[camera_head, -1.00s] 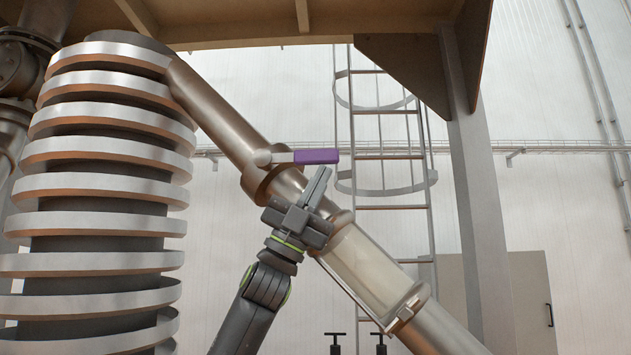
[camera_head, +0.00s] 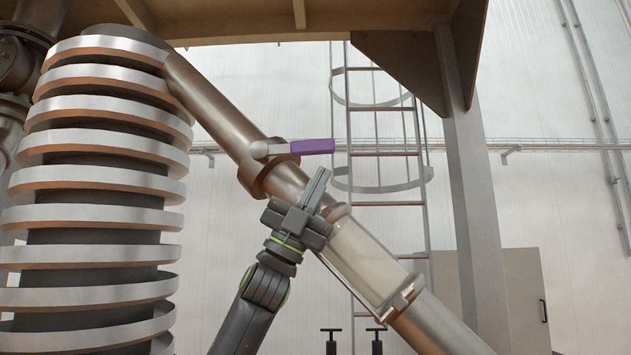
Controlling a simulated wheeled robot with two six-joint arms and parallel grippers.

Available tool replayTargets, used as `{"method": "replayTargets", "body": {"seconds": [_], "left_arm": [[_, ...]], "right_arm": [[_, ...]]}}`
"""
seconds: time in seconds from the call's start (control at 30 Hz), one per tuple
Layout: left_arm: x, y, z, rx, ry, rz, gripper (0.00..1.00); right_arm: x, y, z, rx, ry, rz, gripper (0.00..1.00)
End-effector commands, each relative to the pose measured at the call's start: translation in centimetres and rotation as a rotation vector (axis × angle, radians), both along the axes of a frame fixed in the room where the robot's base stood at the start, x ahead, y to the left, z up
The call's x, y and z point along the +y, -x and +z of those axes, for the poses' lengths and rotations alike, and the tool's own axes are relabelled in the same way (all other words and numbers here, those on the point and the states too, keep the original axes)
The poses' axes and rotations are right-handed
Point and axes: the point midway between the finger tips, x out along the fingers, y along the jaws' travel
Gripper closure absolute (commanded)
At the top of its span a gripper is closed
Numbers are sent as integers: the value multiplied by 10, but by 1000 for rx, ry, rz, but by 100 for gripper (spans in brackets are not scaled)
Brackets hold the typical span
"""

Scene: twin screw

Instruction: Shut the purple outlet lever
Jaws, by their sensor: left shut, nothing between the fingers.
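The purple outlet lever (camera_head: 312,146) sticks out to the right, nearly level, from a round pivot on a collar of the slanting metal pipe (camera_head: 222,108). My left gripper (camera_head: 322,176) points up and slightly right, just below the lever, in front of the pipe. Its fingers are shut with nothing between them. The fingertips look close under the lever's purple grip, with a small gap in the picture; the depth between them is hard to tell. My right gripper is not in view.
A large coiled column (camera_head: 92,210) fills the left side. The pipe runs down right through a clear sight-glass section (camera_head: 365,262). A caged ladder (camera_head: 383,190) and a grey post (camera_head: 475,200) stand behind. Open space lies right of the lever.

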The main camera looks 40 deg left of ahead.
Motion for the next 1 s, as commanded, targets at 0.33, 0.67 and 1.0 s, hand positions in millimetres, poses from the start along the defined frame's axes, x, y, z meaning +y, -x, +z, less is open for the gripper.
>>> {"method": "replayTargets", "body": {"seconds": [0.33,0.67,1.0], "left_arm": [[-4,-8,-59,0,-1,-1,100],[-6,-10,-102,0,0,-2,100],[-7,-10,-120,0,0,-1,100]], "right_arm": [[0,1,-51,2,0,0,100],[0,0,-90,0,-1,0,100],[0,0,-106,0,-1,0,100]]}}
